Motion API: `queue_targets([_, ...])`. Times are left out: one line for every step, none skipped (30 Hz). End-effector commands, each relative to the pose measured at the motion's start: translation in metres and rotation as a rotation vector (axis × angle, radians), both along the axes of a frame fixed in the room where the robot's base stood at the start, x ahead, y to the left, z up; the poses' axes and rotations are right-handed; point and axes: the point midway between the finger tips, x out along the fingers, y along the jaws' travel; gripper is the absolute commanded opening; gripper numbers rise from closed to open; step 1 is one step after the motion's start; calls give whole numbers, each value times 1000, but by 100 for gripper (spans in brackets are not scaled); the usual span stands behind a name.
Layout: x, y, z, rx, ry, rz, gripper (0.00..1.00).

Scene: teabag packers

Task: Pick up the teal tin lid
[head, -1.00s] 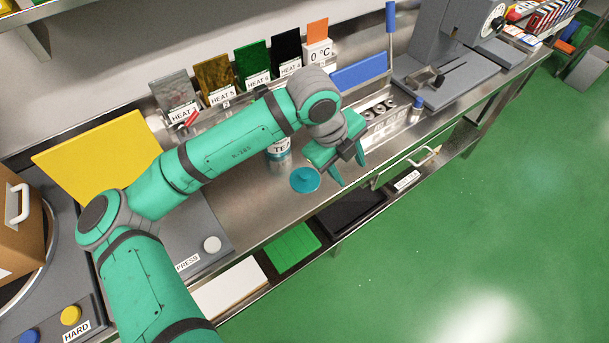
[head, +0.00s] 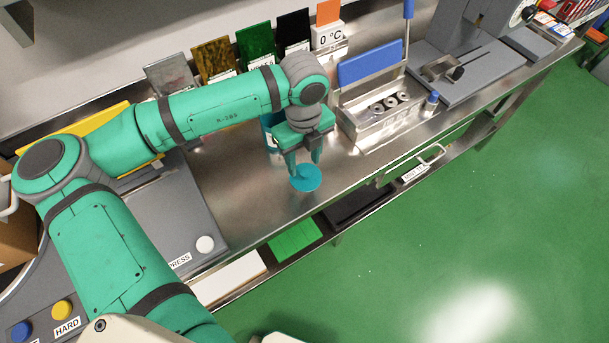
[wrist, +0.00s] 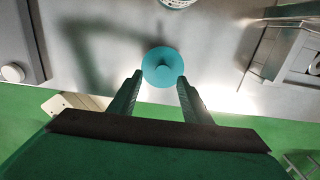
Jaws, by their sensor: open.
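The teal tin lid (head: 308,179) is a round disc lying on the steel counter near its front edge. In the wrist view the lid (wrist: 161,66) shows a small knob at its middle and lies just beyond the fingertips, centred between them. My gripper (head: 305,172) is open and empty, pointing down over the lid; one fingertip overlaps the lid in the head view. My gripper also shows in the wrist view (wrist: 158,76), with its two fingers spread apart. A tin (head: 268,130) stands behind my gripper, mostly hidden by it and my arm.
A steel holder with several round openings (head: 376,117) and a blue panel (head: 370,63) stand to the right. The grey press (head: 180,215) is at left. A green tray (head: 295,235) and a dark tray (head: 352,205) sit below the counter. Counter around the lid is clear.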

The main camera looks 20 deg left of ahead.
Motion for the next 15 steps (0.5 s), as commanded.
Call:
queue_targets([0, -1, -5, 0, 1, -3, 44])
queue_targets([0, -1, -8, 1, 3, -3, 44])
queue_targets([0, -1, -14, 0, 2, -4, 44])
queue_targets([0, -2, -18, 0, 2, -5, 44])
queue_targets([0, -1, -23, 2, 2, -5, 44])
queue_targets([0, -2, -29, 0, 2, -5, 44])
queue_targets([0, -2, -33, 0, 3, -6, 44])
queue_targets([0, -2, -36, 0, 2, -6, 44])
queue_targets([0, -2, -41, 0, 1, -6, 44])
queue_targets([0, -2, -43, 1, 1, -6, 44])
queue_targets([0, -2, -46, 1, 1, -6, 44])
queue_targets([0, -2, -47, 0, 0, -6, 44])
queue_targets([0, -2, -48, 0, 0, -6, 44])
queue_targets([0, -2, -49, 0, 0, -5, 44])
queue_targets([0, -2, -49, 0, 0, -5, 44])
